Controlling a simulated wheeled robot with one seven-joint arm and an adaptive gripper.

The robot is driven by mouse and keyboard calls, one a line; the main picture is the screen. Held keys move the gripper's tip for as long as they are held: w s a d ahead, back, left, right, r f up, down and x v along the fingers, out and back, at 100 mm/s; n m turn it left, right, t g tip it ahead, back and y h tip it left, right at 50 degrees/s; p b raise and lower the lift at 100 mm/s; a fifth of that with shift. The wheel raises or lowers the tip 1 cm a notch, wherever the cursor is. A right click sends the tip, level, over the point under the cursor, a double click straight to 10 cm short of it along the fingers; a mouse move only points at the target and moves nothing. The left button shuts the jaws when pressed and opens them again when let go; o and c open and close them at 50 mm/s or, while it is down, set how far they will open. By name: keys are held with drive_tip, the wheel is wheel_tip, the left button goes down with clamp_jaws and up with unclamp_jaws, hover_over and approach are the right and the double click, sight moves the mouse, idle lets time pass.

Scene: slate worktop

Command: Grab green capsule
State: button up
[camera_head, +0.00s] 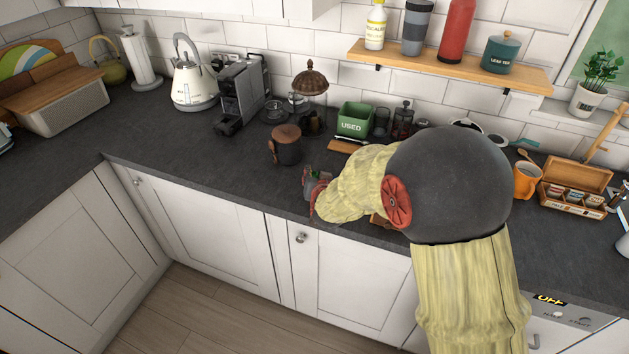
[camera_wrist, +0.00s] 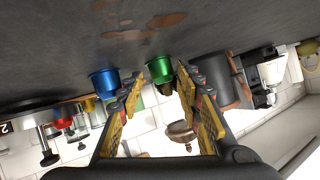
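The green capsule (camera_wrist: 160,70) stands on the dark worktop in the wrist view, which is upside down. It sits at the gap between the tips of my gripper (camera_wrist: 161,80), one finger on each side. The fingers are spread and I see no clear contact with the capsule. A blue capsule (camera_wrist: 104,82) stands just left of the left finger, apart from the green one. In the head view my gripper (camera_head: 317,186) is low over the worktop near its front edge, and my arm hides much of that area. I cannot make out the green capsule clearly there.
A dark canister with a wooden lid (camera_head: 286,145) stands close by, left of and behind my gripper. A green "USED" bin (camera_head: 354,119) and glass jars are farther back. Brown spots (camera_wrist: 143,27) mark the worktop. The worktop's left stretch (camera_head: 170,140) is clear.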

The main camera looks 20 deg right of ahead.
drive_tip(key=shift+w, duration=0.15)
drive_tip(key=shift+c, duration=1.2)
drive_tip(key=shift+c, duration=1.4)
